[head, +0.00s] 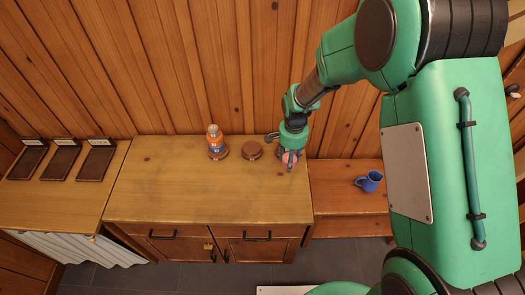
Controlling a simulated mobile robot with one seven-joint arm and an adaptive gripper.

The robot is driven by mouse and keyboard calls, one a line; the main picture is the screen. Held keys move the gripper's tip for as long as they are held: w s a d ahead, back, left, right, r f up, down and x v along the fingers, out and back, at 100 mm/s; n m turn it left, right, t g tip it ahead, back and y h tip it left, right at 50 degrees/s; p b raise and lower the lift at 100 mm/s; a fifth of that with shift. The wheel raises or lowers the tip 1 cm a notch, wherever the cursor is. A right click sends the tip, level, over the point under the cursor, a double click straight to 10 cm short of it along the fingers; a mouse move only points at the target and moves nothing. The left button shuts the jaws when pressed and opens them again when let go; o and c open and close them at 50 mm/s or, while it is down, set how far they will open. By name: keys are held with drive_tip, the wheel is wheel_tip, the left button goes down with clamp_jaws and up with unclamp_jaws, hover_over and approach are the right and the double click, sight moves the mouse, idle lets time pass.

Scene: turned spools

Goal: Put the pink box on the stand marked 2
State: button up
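A small pink thing (285,157), which I take for the pink box, shows under my gripper (289,162) at the right end of the wooden cabinet top; much of it is hidden. My gripper points down over it, with a finger in front of it. I cannot tell whether the fingers are closed on it. Brown round wood at its sides looks like a stand, mostly hidden. An empty round brown stand (251,150) is left of it. Farther left, another round stand (218,155) bears an orange, white and blue bottle (215,139). No number is readable on the stands.
The front of the cabinet top (190,195) is clear. Several dark trays with small label plates lie on the left table (50,205). A plank wall stands close behind.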

drive_tip(key=a+f+b, duration=0.3)
drive_tip(key=a, duration=0.7)
drive_tip(key=shift+w+a+f+n+b, duration=0.2)
drive_tip(key=shift+w+n+b, duration=0.1)
drive_tip(key=shift+n+b, duration=0.1)
drive_tip(key=b, duration=0.2)
hover_over(252, 147)
drive_tip(key=shift+s+a+f, duration=0.1)
drive_tip(key=shift+f, duration=0.65)
drive_tip(key=shift+f+b, duration=0.3)
drive_tip(key=shift+f, duration=1.45)
